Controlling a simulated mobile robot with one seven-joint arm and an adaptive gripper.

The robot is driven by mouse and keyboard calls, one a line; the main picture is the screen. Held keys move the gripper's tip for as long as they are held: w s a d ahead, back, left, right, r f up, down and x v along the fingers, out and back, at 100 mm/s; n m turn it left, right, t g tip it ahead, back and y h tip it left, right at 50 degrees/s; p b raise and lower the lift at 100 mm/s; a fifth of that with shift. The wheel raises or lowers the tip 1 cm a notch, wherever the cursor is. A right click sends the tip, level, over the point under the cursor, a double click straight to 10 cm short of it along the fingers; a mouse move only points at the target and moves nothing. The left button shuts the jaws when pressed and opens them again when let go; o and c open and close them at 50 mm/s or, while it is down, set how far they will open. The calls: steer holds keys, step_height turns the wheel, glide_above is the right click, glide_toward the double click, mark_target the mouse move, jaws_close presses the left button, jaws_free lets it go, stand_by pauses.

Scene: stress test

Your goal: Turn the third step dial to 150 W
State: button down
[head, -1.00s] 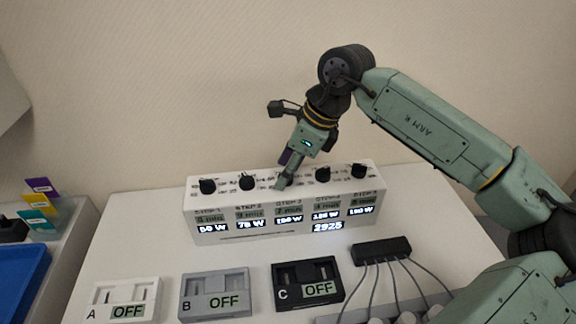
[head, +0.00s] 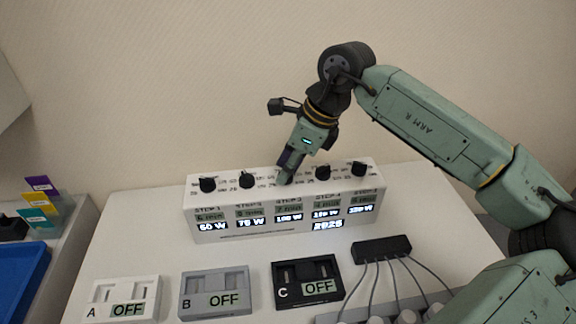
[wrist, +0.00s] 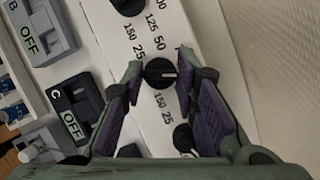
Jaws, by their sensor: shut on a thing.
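The white control box (head: 215,239) stands on the table with a row of black step dials along its top. My gripper (head: 285,176) points down at the third dial, between the second dial (head: 246,180) and the fourth dial (head: 322,173). In the wrist view the third dial (wrist: 160,72) sits between the two fingertips of my gripper (wrist: 161,74), with its white mark pointing right. The fingers are shut on it. In the head view the fingers hide this dial. The third display (head: 289,218) is small and blurred; it seems to read 100 W.
In front of the box stand switch units A (head: 127,298), B (head: 215,290) and C (head: 307,280), each showing OFF. A black block (head: 381,249) with several cables lies to the right. A blue tray (head: 22,277) is at the far left.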

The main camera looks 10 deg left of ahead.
steer(key=shift+f+m+b, duration=0.2)
steer(key=shift+m+b, duration=0.1)
steer(key=shift+b, duration=0.75)
steer(key=m+b, duration=0.1)
steer(key=b, duration=0.1)
steer(key=m+t+b, duration=0.1)
steer(key=shift+f+m+b, duration=0.2)
steer(key=shift+m+b, duration=0.2)
steer(key=m+t+b, duration=0.1)
steer(key=m+b, duration=0.1)
steer(key=b, duration=0.1)
steer(key=m+t+h+b, duration=0.1)
steer(key=m+b, duration=0.2)
steer(key=shift+s+r, duration=0.1)
steer(key=shift+s, duration=0.1)
steer(key=m+b, duration=0.1)
steer(key=m, duration=0.1)
steer(key=m+t+h+b, duration=0.1)
steer(key=m+b, duration=0.1)
steer(key=shift+a+r+m+h, duration=0.2)
steer(key=shift+m+h, duration=0.1)
steer(key=shift+m, duration=0.1)
steer(key=shift+s+r+m+h, duration=0.1)
steer(key=shift+m+h, duration=0.8)
steer(key=shift+m, duration=1.4)
